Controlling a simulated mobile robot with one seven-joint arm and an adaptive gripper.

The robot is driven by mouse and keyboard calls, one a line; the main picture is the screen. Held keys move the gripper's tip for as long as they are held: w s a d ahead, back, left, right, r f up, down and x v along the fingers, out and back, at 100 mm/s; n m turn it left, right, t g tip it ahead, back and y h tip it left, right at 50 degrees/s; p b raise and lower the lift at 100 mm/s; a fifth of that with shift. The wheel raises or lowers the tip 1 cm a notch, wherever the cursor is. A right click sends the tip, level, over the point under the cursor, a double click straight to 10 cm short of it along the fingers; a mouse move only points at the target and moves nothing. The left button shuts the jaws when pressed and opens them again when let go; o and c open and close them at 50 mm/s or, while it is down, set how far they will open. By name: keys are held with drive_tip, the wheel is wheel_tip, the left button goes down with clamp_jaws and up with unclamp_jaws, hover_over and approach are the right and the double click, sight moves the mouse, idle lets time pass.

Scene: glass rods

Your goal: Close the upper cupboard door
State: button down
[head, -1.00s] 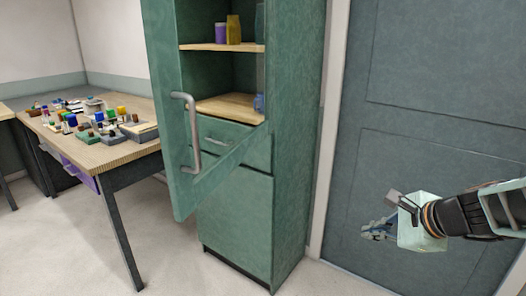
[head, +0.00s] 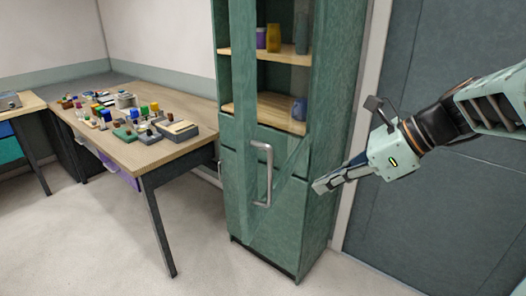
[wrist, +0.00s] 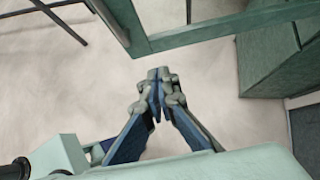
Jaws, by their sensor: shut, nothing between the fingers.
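The upper cupboard door (head: 243,190) is green-framed with a clear pane and stands open, swung out toward me. Its grey bar handle (head: 263,175) is on the outer side. Shelves show through and beside the pane. My gripper (head: 317,187) is shut and empty, to the right of the door, pointing left toward it in front of the cupboard's side. I cannot tell whether the fingertips touch the door. In the wrist view the shut fingertips (wrist: 159,76) show over the floor, with the door's lower frame (wrist: 200,36) beyond them.
The green cupboard (head: 330,130) has a lower part that looks shut; jars (head: 273,38) and a blue cup (head: 299,109) stand on its shelves. A wooden table (head: 130,150) with many small items is at left. A grey room door (head: 440,200) is behind my arm. Floor in front is clear.

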drive_tip(key=a+r+x, duration=0.2)
drive_tip(key=x, duration=1)
drive_tip(key=shift+w+a+f, duration=0.2)
drive_tip(key=shift+w+a, duration=0.05)
drive_tip(key=shift+w, duration=0.2)
